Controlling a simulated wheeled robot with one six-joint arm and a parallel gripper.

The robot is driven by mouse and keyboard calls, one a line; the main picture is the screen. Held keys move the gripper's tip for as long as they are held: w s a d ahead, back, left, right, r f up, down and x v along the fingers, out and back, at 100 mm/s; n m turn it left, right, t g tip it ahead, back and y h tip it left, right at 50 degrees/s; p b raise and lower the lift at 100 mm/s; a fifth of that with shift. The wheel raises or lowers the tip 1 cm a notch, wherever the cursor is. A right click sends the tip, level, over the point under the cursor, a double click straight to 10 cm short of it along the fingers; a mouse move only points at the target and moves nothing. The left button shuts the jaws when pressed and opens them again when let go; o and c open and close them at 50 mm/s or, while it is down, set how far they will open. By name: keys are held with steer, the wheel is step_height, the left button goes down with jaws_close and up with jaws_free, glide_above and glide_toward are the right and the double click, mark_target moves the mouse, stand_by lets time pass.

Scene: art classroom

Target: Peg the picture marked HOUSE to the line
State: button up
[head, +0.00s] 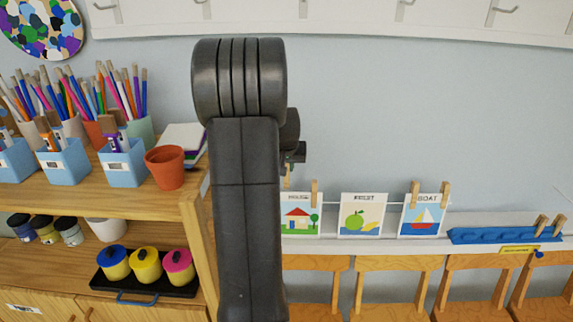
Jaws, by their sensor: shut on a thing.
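The picture marked HOUSE (300,218) is upright at the line, its left edge partly hidden behind my arm. A wooden peg (314,192) sits at its top right corner. My gripper (293,158) is mostly hidden behind my arm, above the picture's top left corner. It is shut on another wooden peg (288,182), which shows as a thin strip just below it. I cannot tell whether this peg grips the line or the picture. The thin line (385,204) runs along the pictures' tops.
The FRUIT picture (362,220) shows no pegs. The BOAT picture (424,218) has two. A blue rack (490,236) holds two pegs at right. A shelf (150,200) with pots and brush holders stands left. Chairs (395,266) line the wall below.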

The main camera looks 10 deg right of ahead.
steer(key=shift+f+b, duration=0.4)
steer(key=shift+f, duration=0.35)
steer(key=shift+s+f+b, duration=0.15)
steer(key=shift+f+b, duration=0.9)
steer(key=shift+f, duration=0.25)
steer(key=shift+s+f+b, duration=0.15)
steer(key=shift+f+b, duration=0.85)
steer(key=shift+f, duration=0.25)
steer(key=o, duration=0.8)
steer(key=shift+o, duration=0.2)
steer(key=shift+o, duration=1.2)
